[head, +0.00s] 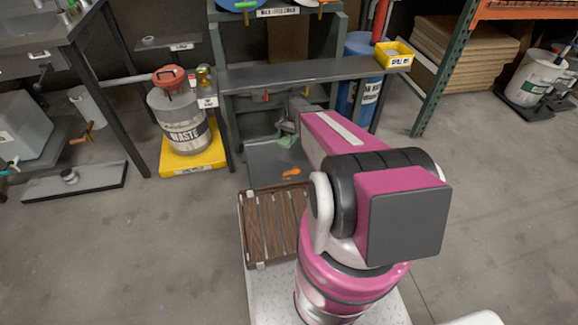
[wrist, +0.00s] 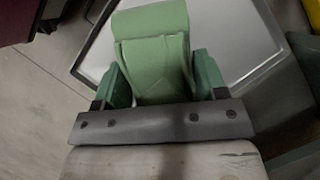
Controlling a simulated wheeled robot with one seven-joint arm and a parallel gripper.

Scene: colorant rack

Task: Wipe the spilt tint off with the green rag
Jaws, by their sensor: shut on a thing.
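The green rag (wrist: 152,50) is folded and sits between the two fingers of my gripper (wrist: 160,82) in the wrist view. The gripper is shut on it. In the head view the rag (head: 285,142) shows as a small green patch under my gripper (head: 288,132), over the back part of a grey tray (head: 262,152). An orange patch (head: 292,172), which looks like the spilt tint, lies on the tray nearer to me than the rag. The rag is apart from it. No orange shows in the wrist view. I cannot tell whether the rag touches the tray.
A dark bench (head: 290,72) stands over the back of the tray, with a yellow bin (head: 394,54) at its right end. A waste drum (head: 180,120) on a yellow base stands to the left. A brown slatted surface (head: 268,225) lies in front.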

